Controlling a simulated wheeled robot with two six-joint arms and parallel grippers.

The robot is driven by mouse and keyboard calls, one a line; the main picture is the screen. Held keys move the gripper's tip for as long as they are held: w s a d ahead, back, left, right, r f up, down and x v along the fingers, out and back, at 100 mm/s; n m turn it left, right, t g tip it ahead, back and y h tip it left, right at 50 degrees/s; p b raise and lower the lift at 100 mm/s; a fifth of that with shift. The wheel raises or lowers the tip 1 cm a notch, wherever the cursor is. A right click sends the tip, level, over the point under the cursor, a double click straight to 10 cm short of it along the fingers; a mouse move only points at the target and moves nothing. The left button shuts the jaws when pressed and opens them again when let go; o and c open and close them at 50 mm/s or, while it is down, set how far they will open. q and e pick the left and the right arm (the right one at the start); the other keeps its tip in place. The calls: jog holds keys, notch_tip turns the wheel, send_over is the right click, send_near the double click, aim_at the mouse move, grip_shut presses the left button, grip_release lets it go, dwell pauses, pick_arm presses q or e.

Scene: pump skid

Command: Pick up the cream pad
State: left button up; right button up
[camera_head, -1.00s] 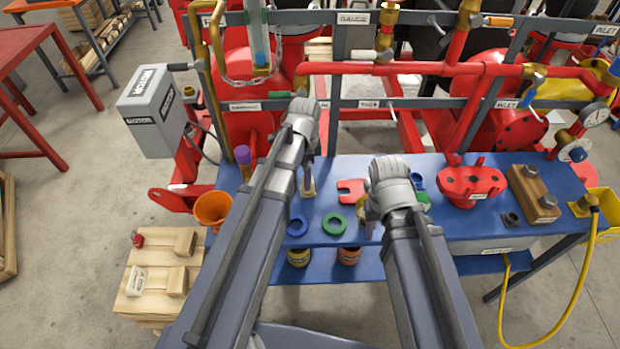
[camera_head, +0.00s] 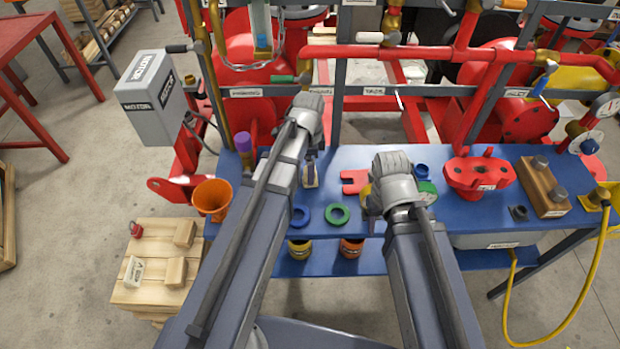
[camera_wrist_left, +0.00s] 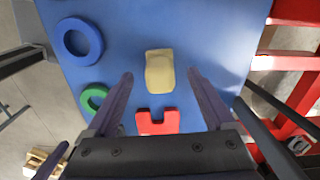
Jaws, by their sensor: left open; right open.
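The cream pad (camera_wrist_left: 159,70) lies on the blue bench top in the left wrist view. I cannot tell the height gap. In the head view my left wrist hides most of that gripper. My right gripper (camera_head: 370,202) is over the bench, right of the green ring; its fingers are largely hidden by the wrist.
A red slotted plate (camera_wrist_left: 157,122), a blue ring (camera_wrist_left: 79,40) and a green ring (camera_wrist_left: 95,100) lie near the pad. An orange funnel (camera_head: 212,199) and purple-topped item (camera_head: 243,142) stand left. Red pipework (camera_head: 430,53) runs behind; a red flange part (camera_head: 478,175) sits right.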

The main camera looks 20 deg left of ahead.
pick_arm(q)
notch_tip(320, 180, down, 4)
jog(key=b, duration=0.3)
jog(key=shift+f, duration=0.15)
grip_shut()
dwell(0.4)
jog(key=shift+d, duration=0.1)
